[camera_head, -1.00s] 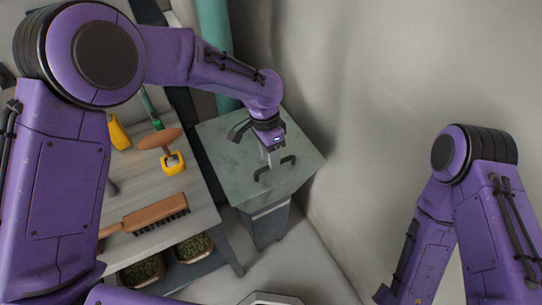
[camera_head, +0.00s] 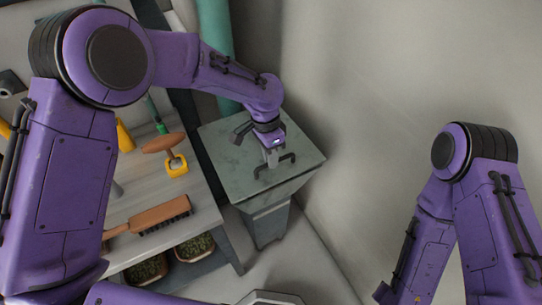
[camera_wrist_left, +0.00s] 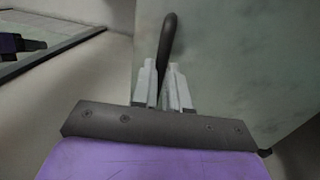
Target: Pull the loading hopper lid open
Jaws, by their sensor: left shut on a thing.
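The loading hopper lid (camera_head: 235,185) is a flat grey-green square panel on top of the hopper (camera_head: 267,221), and it looks closed in the head view. A dark bar handle (camera_head: 288,158) stands on the lid. My left gripper (camera_head: 272,158) points down at the handle and is shut on it. In the left wrist view the dark handle (camera_wrist_left: 168,38) runs between the two pale fingers (camera_wrist_left: 163,85), with the lid (camera_wrist_left: 235,65) behind. My right arm shows at the right edge of the head view, but its gripper is out of view.
Planters (camera_head: 195,247) sit below. A teal pipe (camera_head: 214,35) rises behind the hopper. A bare wall (camera_head: 400,70) stands close on the right.

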